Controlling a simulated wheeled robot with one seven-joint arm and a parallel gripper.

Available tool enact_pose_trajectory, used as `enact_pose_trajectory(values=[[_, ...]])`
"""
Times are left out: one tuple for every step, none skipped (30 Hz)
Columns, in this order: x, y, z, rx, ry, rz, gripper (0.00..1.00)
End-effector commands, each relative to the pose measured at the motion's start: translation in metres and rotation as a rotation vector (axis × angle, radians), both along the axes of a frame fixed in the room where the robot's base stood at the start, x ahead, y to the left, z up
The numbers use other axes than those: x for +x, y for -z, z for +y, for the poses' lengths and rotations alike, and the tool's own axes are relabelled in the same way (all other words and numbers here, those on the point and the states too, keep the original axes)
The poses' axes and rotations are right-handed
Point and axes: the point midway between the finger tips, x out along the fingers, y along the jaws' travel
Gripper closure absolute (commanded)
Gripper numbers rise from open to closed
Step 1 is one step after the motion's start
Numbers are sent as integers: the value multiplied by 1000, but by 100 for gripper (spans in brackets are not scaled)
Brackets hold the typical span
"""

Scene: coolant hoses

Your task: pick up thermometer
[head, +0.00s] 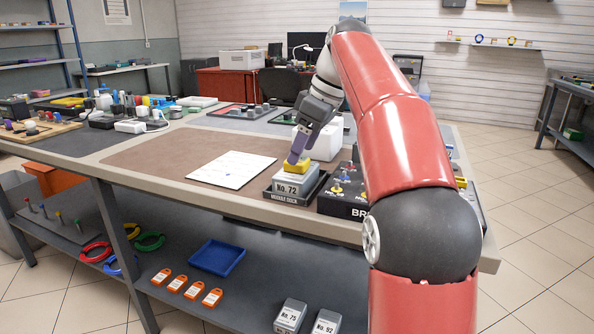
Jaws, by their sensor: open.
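I cannot make out a thermometer for certain in the head view. My gripper (295,159) points down at the near right part of the workbench, with its purple-grey fingers at the yellow top (291,167) of a grey module marked No. 72 (297,186). The fingers are open; I cannot tell whether they touch the yellow part. The module sits in a black tray labelled as a module dock (284,198). My red arm hides part of the bench's right end.
A white sheet (232,170) lies left of the dock. A white box (320,142) stands behind my gripper, and a black panel with coloured knobs (343,204) is to the right. Small items crowd the bench's far left. The brown mat (150,160) is mostly clear.

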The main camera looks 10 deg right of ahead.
Motion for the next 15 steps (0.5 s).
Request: enact_pose_trajectory(values=[[1, 11, 4, 0, -1, 1, 33], [2, 14, 5, 0, 0, 1, 33], [3, 18, 6, -1, 0, 1, 33], [4, 20, 7, 0, 1, 0, 33], [4, 22, 7, 0, 1, 0, 33], [5, 23, 8, 0, 1, 0, 33], [5, 24, 8, 0, 1, 0, 33], [5, 24, 8, 0, 1, 0, 33], [5, 24, 9, 0, 1, 0, 33], [5, 23, 8, 0, 1, 0, 33], [5, 23, 8, 0, 1, 0, 33], [5, 23, 8, 0, 1, 0, 33], [5, 23, 8, 0, 1, 0, 33], [5, 23, 8, 0, 1, 0, 35], [5, 23, 8, 0, 1, 0, 41]])
